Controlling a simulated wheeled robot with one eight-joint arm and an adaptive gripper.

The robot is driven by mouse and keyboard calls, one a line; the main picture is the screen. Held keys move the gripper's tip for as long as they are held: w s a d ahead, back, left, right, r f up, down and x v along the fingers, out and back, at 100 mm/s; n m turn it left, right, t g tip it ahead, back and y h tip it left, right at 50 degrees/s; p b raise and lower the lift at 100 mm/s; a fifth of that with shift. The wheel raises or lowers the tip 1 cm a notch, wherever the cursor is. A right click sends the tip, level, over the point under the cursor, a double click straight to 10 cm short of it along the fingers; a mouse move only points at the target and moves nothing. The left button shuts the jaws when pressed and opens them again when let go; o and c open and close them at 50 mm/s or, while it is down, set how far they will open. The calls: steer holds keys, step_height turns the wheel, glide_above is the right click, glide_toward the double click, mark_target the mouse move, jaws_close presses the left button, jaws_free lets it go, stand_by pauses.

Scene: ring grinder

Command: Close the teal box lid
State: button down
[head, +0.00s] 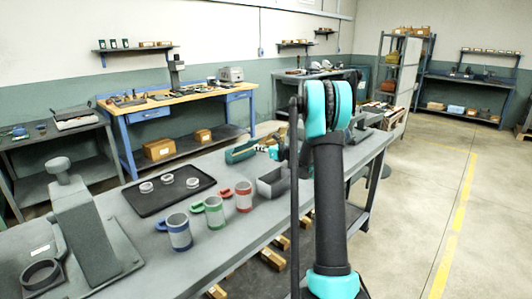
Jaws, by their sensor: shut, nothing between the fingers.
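The teal box (240,154) sits on the long grey workbench, left of my arm. It looks like a low, elongated open shape; the lid cannot be told apart clearly at this size. My gripper (268,150) is small in the picture, just right of the box's right end. It appears shut and empty, with nothing seen in it. Whether it touches the box cannot be told. My arm hides what lies behind it.
On the grey workbench (228,244) stand blue (179,232), green (214,212) and red (243,196) handled mugs, a grey open bin (272,183), a black tray (168,196) with white rings, and a grey press (85,225). Floor at right is clear.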

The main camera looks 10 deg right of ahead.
steer(key=shift+w+a+r, duration=0.6)
steer(key=shift+w+r, duration=0.15)
steer(key=shift+w, duration=0.05)
steer(key=shift+r, duration=0.15)
